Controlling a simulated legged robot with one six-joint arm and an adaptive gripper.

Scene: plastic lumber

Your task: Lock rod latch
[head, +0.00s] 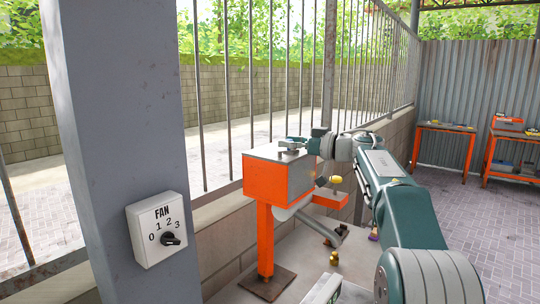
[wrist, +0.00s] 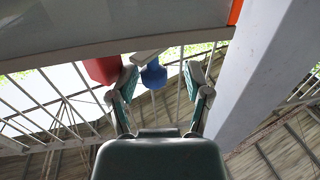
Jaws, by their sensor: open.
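The rod latch cannot be picked out for certain. An orange box (head: 280,178) with a grey top stands on an orange post, and small grey parts (head: 290,145) sit on that top, partly hidden by my gripper (head: 308,143). In the wrist view my gripper (wrist: 161,82) is open, its two fingers spread apart. A blue knob-like piece (wrist: 153,76) shows between the fingertips, with a red block (wrist: 103,70) left of it. I cannot tell whether the fingers touch either. A broad grey surface (wrist: 120,28) crosses above them.
A grey pillar (head: 110,130) with a FAN dial box (head: 159,229) stands at the left. A barred fence (head: 270,80) on a low wall runs behind the orange box. Orange tables (head: 446,128) with items stand far right. Paved floor (head: 475,215) is clear at right.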

